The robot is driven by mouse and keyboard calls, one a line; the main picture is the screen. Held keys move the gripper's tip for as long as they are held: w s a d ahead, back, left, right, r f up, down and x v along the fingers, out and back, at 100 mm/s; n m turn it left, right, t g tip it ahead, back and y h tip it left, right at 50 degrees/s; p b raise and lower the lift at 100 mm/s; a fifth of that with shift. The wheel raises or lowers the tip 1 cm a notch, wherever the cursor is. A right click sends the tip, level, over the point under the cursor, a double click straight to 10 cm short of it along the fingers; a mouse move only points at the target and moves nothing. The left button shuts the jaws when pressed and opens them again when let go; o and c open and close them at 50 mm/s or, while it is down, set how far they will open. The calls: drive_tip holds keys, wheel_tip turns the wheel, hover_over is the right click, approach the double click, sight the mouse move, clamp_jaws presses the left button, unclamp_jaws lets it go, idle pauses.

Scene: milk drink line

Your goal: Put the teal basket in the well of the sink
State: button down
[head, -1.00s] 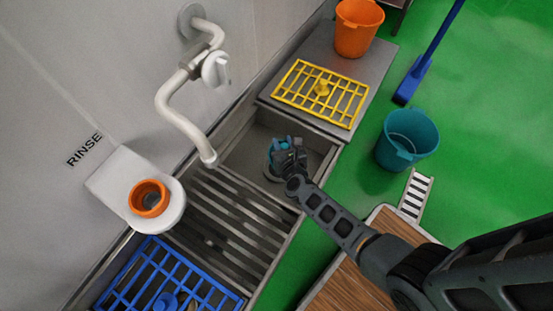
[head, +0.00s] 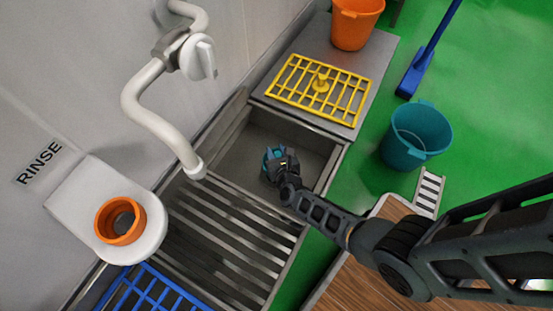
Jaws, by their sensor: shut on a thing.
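A small teal basket (head: 269,156) is at the end of my arm in the head view, largely hidden by my gripper. My gripper (head: 277,164) is shut on it. Both appear over the grey well (head: 305,150) of the sink, near the slatted drainboard. I cannot tell whether the basket touches the well's floor.
A white tap (head: 160,125) hangs over the slatted drainboard (head: 225,240). A yellow rack (head: 345,98) and an orange bucket (head: 354,25) are on the far counter. A teal bucket (head: 418,138) and blue broom (head: 411,78) are at the right. An orange cup (head: 120,222) sits on a white shelf.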

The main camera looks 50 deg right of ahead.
wheel_tip(320, 180, down, 3)
drive_tip(key=shift+f+b, duration=0.2)
drive_tip(key=shift+b, duration=0.7)
drive_tip(key=c, duration=0.8)
unclamp_jaws()
drive_tip(key=shift+f, duration=0.1)
drive_tip(key=shift+o, duration=0.2)
drive_tip(key=p+v, duration=0.3)
drive_tip(key=v, duration=0.4)
drive_tip(key=shift+s+a, duration=0.1)
drive_tip(key=shift+s, duration=0.1)
